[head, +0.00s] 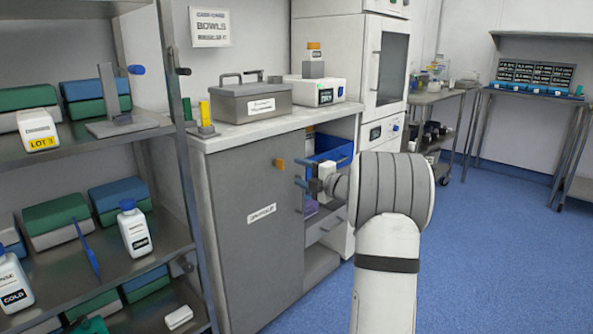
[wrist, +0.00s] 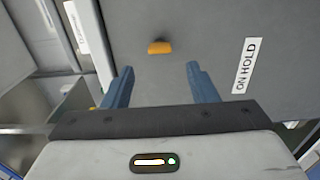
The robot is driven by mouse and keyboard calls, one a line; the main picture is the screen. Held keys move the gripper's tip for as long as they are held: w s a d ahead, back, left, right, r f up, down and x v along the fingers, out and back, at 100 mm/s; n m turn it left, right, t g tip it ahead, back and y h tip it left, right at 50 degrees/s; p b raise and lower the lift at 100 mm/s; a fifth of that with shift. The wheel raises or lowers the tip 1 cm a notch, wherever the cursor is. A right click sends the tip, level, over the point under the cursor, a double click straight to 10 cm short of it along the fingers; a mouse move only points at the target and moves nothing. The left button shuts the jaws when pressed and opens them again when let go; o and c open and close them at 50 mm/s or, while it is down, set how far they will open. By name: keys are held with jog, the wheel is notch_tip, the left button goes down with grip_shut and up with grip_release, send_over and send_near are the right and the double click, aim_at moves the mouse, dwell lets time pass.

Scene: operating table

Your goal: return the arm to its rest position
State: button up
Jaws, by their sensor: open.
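My gripper (wrist: 159,84) is open and empty in the wrist view, its two blue fingers apart. An orange handle (wrist: 160,47) on a grey cabinet door (wrist: 195,80) lies beyond and between the fingertips, apart from them. In the head view my gripper (head: 303,173) is small, at the end of my white and grey arm, beside the cabinet. The orange handle (head: 279,163) shows on the grey door (head: 235,235) just left of it. The far side of the gripper is partly hidden by my wrist.
A shelf rack (head: 100,270) with boxes and bottles stands at the left. The counter (head: 230,134) carries a grey metal case (head: 250,100). An open bay with a blue bin (head: 335,148) is behind my gripper. The blue floor (head: 500,250) at right is clear.

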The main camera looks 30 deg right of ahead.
dwell(0.4)
jog(key=s+a+r+m+g+h+p, duration=0.1)
jog(key=s+a+r+m+h+p, duration=0.25)
jog(key=r+m+p, duration=0.4)
jog(key=s+a+r+m+g+h+p, duration=0.25)
jog(key=r+m+h+p, duration=0.2)
jog(key=r+p, duration=0.5)
jog(key=s+a+r+m+g+p, duration=0.2)
jog(key=s+a+p, duration=0.4)
jog(key=s, duration=0.5)
jog(key=s+a+r+m+g+y+p, duration=0.1)
jog(key=s+a+r+m+g+p, duration=0.2)
jog(key=s, duration=0.8)
jog(key=s+a+r+m+g+p, duration=0.2)
jog(key=s+a+m+g+p, duration=0.3)
jog(key=s+a+p, duration=0.5)
jog(key=shift+s+r+g+y, duration=0.35)
jog(key=shift+s+g+y, duration=0.1)
jog(key=shift+s, duration=0.2)
